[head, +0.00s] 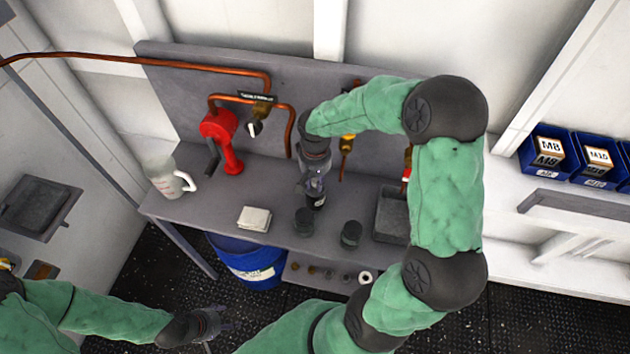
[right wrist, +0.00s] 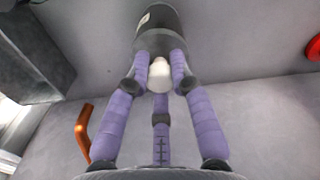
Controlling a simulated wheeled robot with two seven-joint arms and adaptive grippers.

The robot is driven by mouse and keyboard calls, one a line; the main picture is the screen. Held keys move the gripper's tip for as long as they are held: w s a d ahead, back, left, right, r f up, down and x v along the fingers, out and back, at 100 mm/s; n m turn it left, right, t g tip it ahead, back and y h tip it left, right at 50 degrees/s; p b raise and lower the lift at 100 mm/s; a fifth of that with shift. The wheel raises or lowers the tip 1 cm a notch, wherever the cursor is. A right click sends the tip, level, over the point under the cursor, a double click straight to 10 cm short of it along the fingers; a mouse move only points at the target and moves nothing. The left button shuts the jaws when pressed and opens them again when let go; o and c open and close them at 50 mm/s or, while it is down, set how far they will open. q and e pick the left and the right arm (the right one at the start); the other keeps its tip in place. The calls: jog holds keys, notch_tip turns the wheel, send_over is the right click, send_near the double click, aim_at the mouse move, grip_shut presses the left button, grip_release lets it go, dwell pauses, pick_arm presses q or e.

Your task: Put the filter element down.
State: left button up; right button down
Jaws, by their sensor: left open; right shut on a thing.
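The filter element (head: 317,201) is a dark cylinder with a pale label. My right gripper (head: 316,184) is shut on its upper end, above the grey bench (head: 270,200). In the right wrist view the filter element (right wrist: 155,30) points away from the fingers, with a white rounded part (right wrist: 158,75) between them. I cannot tell whether its lower end touches the bench. My left gripper (head: 222,322) is open and empty, low at the left in front of the bench, over the dark floor.
Two dark round pieces (head: 304,221) (head: 351,233) stand on the bench near the held cylinder. A grey tray (head: 390,214) is to the right. A white cloth (head: 254,218), a jug (head: 168,180) and a red pump (head: 222,140) are left. A blue drum (head: 250,262) stands below.

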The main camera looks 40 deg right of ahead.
jog(key=shift+r, duration=0.1)
jog(key=c, duration=1.4)
grip_release()
jog(key=shift+f, duration=0.2)
jog(key=o, duration=0.3)
jog(key=shift+r, duration=0.1)
